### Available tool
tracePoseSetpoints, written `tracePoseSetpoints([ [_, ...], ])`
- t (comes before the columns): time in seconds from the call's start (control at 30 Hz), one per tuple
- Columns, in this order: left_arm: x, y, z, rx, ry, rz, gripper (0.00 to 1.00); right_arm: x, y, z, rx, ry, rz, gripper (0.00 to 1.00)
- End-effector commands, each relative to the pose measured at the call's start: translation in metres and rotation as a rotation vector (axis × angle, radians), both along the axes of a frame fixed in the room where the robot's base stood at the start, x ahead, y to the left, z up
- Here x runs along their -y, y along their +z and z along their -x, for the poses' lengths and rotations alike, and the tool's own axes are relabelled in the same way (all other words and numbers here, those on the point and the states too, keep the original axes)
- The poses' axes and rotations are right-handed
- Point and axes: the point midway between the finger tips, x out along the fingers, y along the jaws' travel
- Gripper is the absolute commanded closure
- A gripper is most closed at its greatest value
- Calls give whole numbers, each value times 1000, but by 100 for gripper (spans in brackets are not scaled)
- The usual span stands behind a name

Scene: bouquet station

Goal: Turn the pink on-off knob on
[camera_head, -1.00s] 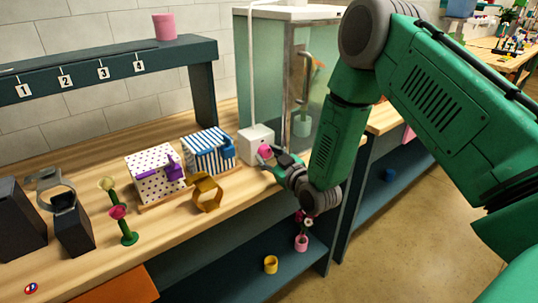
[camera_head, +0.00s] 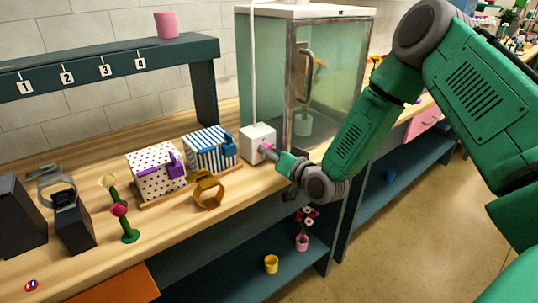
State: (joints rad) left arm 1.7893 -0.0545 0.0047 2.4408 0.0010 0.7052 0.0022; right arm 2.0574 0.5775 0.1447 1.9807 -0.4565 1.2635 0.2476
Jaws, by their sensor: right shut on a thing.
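The pink on-off knob (camera_head: 265,148) sits on the front of a small white box (camera_head: 255,138) on the bench, left of the glass cabinet. My right gripper (camera_head: 271,151) is at the knob, shut on it, with its fingers covering much of it. Only a little pink shows, so the knob's turn position cannot be read. My left gripper is not in view.
The glass cabinet (camera_head: 330,75) with a handle stands behind my right arm. A blue striped box (camera_head: 205,150), a dotted box (camera_head: 150,160) and a gold ring-shaped holder (camera_head: 208,196) stand to the left. A pink cup (camera_head: 166,25) is on the shelf.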

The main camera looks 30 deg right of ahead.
Motion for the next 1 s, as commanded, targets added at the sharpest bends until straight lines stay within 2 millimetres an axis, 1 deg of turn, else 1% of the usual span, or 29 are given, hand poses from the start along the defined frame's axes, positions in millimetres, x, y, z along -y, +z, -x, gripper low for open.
tracePoseSetpoints([
  [0.03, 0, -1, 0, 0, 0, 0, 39, 3, 7, -4, 19, -9, -33, 97],
  [0.2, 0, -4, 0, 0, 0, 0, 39, 4, 7, -4, 11, -10, -126, 97],
  [0.4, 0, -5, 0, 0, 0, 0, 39, 4, 7, -4, 6, -9, -191, 97],
  [0.97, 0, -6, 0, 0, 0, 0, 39, 5, 7, -4, 2, -10, -217, 97],
  [1.0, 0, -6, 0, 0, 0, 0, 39, 5, 7, -4, 2, -10, -217, 58],
])
